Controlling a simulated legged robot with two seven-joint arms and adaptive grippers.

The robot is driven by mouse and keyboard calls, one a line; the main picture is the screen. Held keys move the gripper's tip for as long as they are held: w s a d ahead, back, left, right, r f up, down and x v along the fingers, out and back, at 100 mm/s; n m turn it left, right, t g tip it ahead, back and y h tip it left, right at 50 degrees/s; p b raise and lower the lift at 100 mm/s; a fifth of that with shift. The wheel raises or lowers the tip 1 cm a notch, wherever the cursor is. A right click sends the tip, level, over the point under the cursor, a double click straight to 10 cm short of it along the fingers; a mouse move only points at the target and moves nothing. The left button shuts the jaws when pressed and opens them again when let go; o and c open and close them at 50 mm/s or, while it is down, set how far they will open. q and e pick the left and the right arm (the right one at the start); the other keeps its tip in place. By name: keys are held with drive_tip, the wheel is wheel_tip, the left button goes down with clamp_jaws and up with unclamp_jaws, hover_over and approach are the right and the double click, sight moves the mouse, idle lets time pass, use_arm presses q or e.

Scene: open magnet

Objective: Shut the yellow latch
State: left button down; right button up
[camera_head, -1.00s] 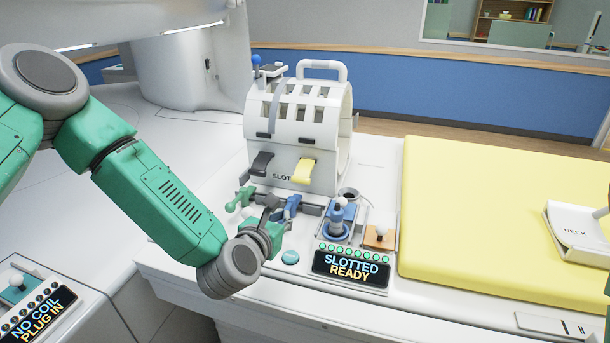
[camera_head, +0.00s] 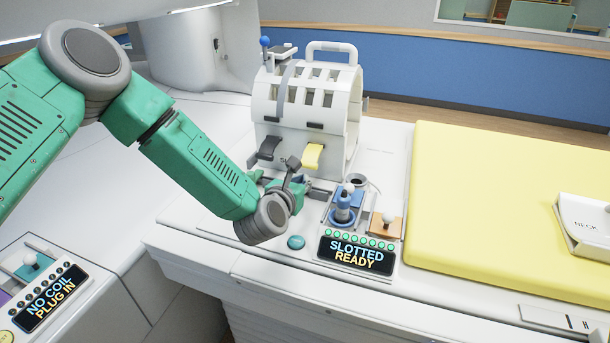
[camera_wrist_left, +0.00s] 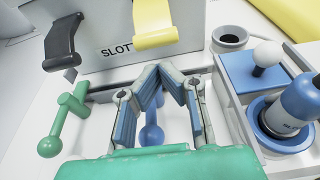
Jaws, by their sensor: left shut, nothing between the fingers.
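The yellow latch (camera_head: 313,155) sticks out from the front of the white coil (camera_head: 303,110), to the right of a dark grey latch (camera_head: 269,149). In the left wrist view the yellow latch (camera_wrist_left: 155,25) is at the top, beyond the fingertips and apart from them. My left gripper (camera_head: 293,165) is in front of and below the yellow latch. In the left wrist view its fingers (camera_wrist_left: 160,72) meet at the tips with nothing between them. A blue handle (camera_wrist_left: 151,130) shows below, between the finger bases. My right gripper is not in view.
A green T-handle (camera_wrist_left: 62,120) lies left of my fingers. The panel display (camera_head: 357,253) reads SLOTTED READY. A yellow pad (camera_head: 500,200) covers the table at right.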

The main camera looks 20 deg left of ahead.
sight(312, 156)
use_arm(q)
drive_tip(key=shift+x, duration=1.1)
drive_tip(key=shift+w+a+f, duration=0.15)
drive_tip(key=shift+w, duration=0.2)
drive_tip(key=shift+s+r+g+p, duration=0.15)
drive_tip(key=shift+r+g+p, duration=0.3)
drive_tip(key=shift+p, duration=0.25)
